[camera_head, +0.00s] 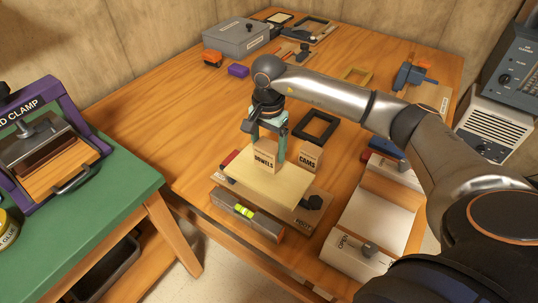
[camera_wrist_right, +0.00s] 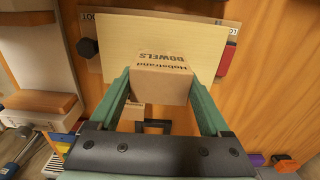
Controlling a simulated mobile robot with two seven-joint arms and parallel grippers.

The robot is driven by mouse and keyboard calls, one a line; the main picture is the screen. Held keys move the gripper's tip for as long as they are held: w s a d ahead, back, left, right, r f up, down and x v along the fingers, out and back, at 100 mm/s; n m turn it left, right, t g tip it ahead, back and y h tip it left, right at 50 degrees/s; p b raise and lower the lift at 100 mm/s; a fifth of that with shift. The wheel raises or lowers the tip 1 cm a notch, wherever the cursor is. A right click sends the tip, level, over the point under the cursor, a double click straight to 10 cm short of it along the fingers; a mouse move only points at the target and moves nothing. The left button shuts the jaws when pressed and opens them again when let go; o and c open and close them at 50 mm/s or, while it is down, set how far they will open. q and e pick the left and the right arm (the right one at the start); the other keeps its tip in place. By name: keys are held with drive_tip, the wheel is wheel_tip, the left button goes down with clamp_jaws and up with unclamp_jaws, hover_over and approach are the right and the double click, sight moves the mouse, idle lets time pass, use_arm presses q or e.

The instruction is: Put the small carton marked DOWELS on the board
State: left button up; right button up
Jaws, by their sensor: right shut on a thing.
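The small brown carton marked DOWELS (camera_head: 264,158) is between the teal fingers of my right gripper (camera_head: 268,146), which is shut on it. In the right wrist view the carton (camera_wrist_right: 160,82) sits between both fingers (camera_wrist_right: 161,88), its lettering facing the board. The pale board (camera_head: 270,187) lies under and in front of the carton, over a brown base with a dark knob. The carton appears upright at the board's back edge; I cannot tell whether it touches the board. My left gripper is out of view.
A carton marked CAMS (camera_head: 310,156) stands just right of the gripper. A spirit level (camera_head: 246,214) lies in front of the board. A black frame (camera_head: 316,126) lies behind, and a box marked OPEN (camera_head: 352,254) is at right. The table's left-middle is clear.

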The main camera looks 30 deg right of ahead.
sight(269, 156)
drive_tip(key=shift+w+d+f, duration=0.15)
drive_tip(key=shift+d+f, duration=0.05)
drive_tip(key=shift+f, duration=0.15)
wheel_tip(269, 156, down, 3)
drive_tip(key=shift+r, duration=0.1)
drive_tip(key=shift+f, duration=0.3)
drive_tip(key=o, duration=1.3)
drive_tip(key=shift+r, duration=0.1)
drive_tip(key=shift+r, duration=0.2)
wheel_tip(269, 156, up, 12)
